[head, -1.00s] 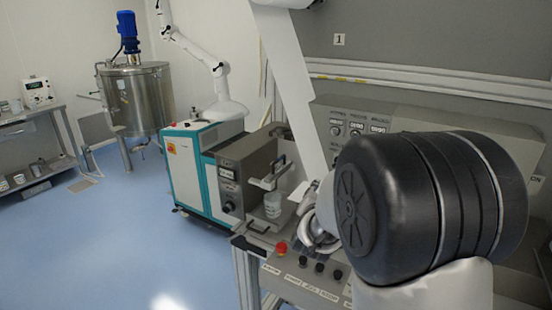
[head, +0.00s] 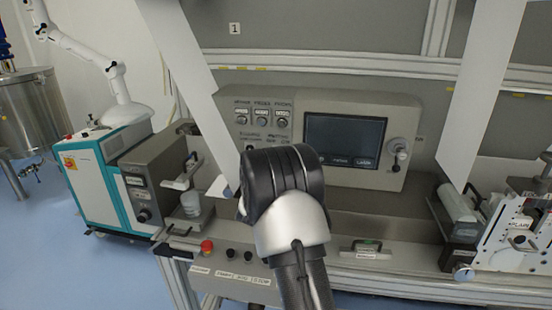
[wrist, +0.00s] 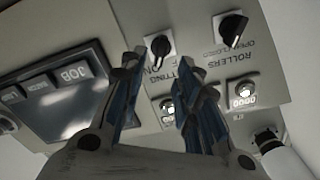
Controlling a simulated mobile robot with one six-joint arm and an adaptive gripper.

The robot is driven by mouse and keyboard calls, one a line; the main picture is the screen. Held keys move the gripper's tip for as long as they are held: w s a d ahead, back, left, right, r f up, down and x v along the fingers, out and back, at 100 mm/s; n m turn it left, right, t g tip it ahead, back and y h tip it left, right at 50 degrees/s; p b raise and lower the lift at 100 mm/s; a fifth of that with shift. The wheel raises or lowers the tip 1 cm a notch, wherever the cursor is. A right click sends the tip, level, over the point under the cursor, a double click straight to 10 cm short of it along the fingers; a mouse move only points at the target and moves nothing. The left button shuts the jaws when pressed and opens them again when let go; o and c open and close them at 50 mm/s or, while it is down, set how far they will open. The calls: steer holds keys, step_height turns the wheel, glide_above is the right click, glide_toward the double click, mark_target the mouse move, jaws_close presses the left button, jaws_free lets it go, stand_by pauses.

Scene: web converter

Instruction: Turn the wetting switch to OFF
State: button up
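The wetting switch (wrist: 158,47) is a small black rotary knob on a pale square plate on the grey control panel. It shows in the wrist view, with a partly covered label ending in "TTING" beside it. The image there is inverted. I cannot tell its exact setting. My gripper (wrist: 159,70) is open. Its two blue-padded fingers point at the panel on either side of the switch's line, and I cannot tell whether they touch it. In the head view the gripper is hidden behind my black wrist joint.
The rollers switch (wrist: 232,28) is close by to the right. Lit displays sit below the knobs. A dark touchscreen (head: 345,141) is set in the panel (head: 408,117). A red button (head: 207,246) is on the lower console. A white web strip (head: 190,80) runs left of the panel.

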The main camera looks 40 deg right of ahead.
steer(key=x, duration=0.6)
steer(key=shift+b, duration=0.35)
steer(key=shift+c, duration=0.6)
jaws_close()
